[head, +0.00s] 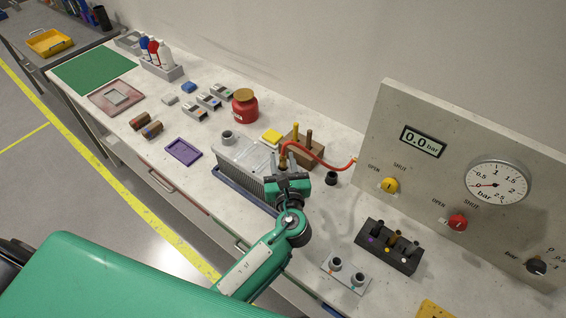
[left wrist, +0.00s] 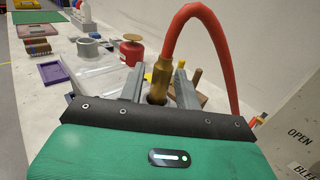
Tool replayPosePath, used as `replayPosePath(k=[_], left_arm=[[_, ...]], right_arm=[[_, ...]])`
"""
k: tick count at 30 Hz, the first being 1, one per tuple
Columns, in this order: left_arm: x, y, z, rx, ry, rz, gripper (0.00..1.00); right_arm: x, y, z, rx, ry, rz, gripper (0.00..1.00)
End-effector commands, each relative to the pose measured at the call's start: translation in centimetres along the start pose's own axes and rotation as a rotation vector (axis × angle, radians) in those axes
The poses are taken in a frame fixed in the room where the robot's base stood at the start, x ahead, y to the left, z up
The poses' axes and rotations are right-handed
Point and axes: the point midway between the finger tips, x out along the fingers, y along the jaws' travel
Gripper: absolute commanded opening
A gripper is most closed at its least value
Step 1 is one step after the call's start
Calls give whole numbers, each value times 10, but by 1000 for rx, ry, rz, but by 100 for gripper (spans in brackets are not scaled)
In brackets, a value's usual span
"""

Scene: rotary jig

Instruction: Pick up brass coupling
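The brass coupling (head: 283,159) is on the end of a red hose (head: 318,165), by the right end of a grey ribbed block (head: 244,160). In the left wrist view the brass coupling (left wrist: 160,78) stands roughly upright, with the red hose (left wrist: 196,12) arching up from its top. My left gripper (head: 284,163) is open, its two grey fingers on either side of the coupling. In the left wrist view the left gripper (left wrist: 157,80) shows narrow gaps beside the coupling. The coupling's lower end is partly hidden by the gripper. My right gripper is not in view.
A panel (head: 410,175) with a gauge stands at the right, and the hose reaches it. A wooden block (head: 305,150) with pegs is just behind the gripper. A red jar (head: 245,108) and purple tray (head: 183,151) lie leftward. A dark rack (head: 388,246) is front right.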

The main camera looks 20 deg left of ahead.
Motion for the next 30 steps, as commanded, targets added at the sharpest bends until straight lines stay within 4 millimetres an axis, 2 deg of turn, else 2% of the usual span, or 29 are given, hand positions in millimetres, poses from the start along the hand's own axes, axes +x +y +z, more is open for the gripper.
replayPosePath(k=[1, 4, 5, 14, 19, 23, 30], left_arm=[[0, 0, 0, 0, 0, 0, 23], [0, 0, 0, 0, 0, 0, 3], [0, 0, 0, 0, 0, 0, 0], [0, 0, 1, -1, -1, 0, 0], [0, 0, 11, -4, -1, 1, 0], [0, 0, 29, -6, -2, 1, 0], [0, 0, 85, -10, -5, 1, 0]], right_arm=[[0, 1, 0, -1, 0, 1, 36], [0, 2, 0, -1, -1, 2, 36], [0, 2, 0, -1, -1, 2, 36], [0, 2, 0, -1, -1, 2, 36], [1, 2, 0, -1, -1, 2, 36], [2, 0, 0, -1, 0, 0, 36], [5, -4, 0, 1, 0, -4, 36]])
